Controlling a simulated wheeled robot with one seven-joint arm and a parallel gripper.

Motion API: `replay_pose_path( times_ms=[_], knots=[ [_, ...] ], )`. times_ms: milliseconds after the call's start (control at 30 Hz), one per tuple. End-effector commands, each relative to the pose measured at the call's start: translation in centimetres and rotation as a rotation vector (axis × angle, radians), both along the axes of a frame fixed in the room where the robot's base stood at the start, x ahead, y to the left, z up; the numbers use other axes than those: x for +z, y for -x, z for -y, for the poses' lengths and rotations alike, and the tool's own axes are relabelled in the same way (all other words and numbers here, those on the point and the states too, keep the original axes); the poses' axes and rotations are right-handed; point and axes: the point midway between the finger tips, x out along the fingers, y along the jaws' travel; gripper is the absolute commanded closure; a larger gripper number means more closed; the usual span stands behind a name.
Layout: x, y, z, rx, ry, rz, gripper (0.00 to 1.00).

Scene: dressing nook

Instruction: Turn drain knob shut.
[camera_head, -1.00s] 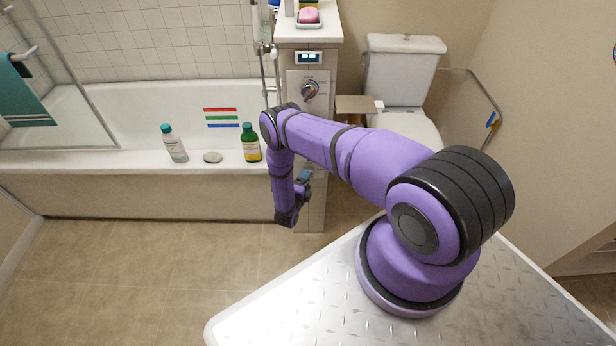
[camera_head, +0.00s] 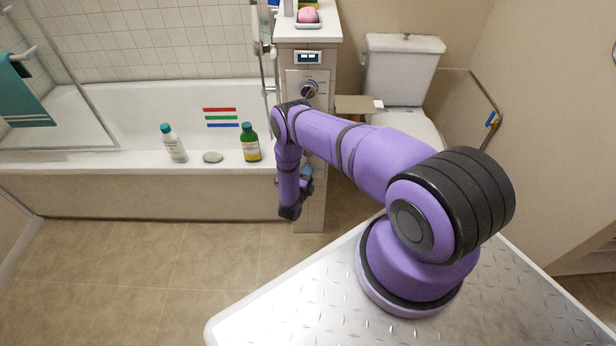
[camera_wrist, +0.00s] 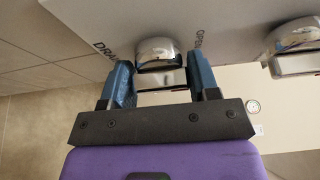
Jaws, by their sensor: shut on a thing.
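The drain knob (camera_wrist: 157,52) is a rounded chrome knob on a pale panel (camera_wrist: 105,18), with the lettering "DRAIN" to its left and "OPEN" to its right in the wrist view. My gripper (camera_wrist: 160,78) has its two blue fingers on either side of the knob and is shut on it. In the head view my gripper (camera_head: 306,174) is low at the front of the tiled pillar, partly behind my purple wrist. The drain knob is hidden there by my arm.
A second chrome knob (camera_wrist: 294,42) sits right of the drain knob. In the head view a round control (camera_head: 309,89) is higher on the pillar (camera_head: 333,62). The bathtub rim (camera_head: 100,160) holds a white bottle (camera_head: 174,144) and a green bottle (camera_head: 250,143). The toilet (camera_head: 402,75) stands right.

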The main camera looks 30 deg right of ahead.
Motion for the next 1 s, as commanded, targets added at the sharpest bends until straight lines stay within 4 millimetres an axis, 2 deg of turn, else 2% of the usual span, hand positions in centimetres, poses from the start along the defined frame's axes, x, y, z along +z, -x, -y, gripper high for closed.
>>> replay_pose_path(
  times_ms=[467, 1000],
  knots=[
    [0.05, -0.09, -0.28, 0.007, -0.087, 0.06, 0.69],
    [0.05, -0.01, -0.14, 0.002, -0.354, 0.238, 0.68]
  ],
)
